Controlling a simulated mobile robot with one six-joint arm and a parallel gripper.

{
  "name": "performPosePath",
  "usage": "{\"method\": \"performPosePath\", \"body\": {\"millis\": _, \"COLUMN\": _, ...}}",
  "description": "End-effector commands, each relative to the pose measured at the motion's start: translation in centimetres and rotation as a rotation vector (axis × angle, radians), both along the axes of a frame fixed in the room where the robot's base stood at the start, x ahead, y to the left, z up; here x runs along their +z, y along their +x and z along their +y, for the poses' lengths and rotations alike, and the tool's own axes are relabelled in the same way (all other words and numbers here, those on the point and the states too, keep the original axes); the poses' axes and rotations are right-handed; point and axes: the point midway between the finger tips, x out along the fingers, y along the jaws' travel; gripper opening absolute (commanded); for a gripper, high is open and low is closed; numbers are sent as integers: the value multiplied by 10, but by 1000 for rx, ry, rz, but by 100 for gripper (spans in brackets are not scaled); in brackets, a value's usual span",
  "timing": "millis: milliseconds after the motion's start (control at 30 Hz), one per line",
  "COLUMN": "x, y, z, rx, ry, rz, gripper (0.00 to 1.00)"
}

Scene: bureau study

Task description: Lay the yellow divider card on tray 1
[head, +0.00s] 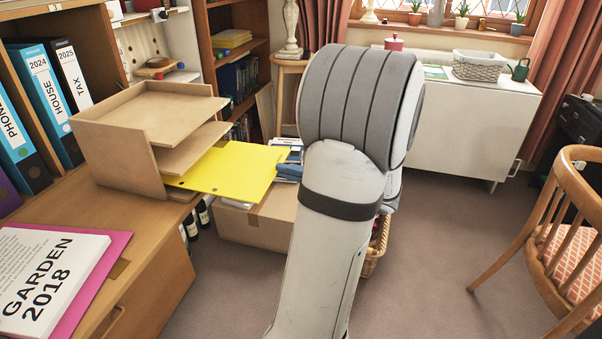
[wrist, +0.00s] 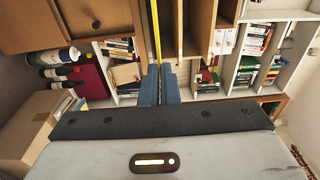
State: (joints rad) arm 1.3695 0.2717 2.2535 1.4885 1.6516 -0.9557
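The yellow divider card (head: 228,168) is held roughly level, its left part inside the wooden letter tray stack (head: 120,150) and its right part sticking out past the open side. It enters below the middle shelf (head: 190,148), near the lowest shelf (head: 180,193); I cannot tell if it touches that shelf. No tray number is readable. My gripper (head: 288,172) is at the card's right end, partly hidden by my arm. In the wrist view the blue fingers (wrist: 159,85) are closed on the card (wrist: 156,35), seen edge-on next to the stack's shelves (wrist: 188,30).
The stack stands on a wooden desk (head: 80,205) beside binders (head: 45,85). A GARDEN 2018 paper stack (head: 45,270) on a pink folder lies in front. A cardboard box (head: 255,225) and bottles (head: 195,222) are below. A chair (head: 560,240) stands right; carpet (head: 440,260) is clear.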

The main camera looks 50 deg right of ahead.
Motion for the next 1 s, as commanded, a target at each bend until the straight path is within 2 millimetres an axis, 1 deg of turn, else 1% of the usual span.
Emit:
{"method": "performPosePath", "body": {"millis": 100, "x": 1, "y": 12, "z": 5, "rx": 3, "ry": 1, "rz": 0, "gripper": 0}}
{"method": "performPosePath", "body": {"millis": 1000, "x": 2, "y": 94, "z": 39, "rx": 1, "ry": 1, "rz": 0, "gripper": 0}}
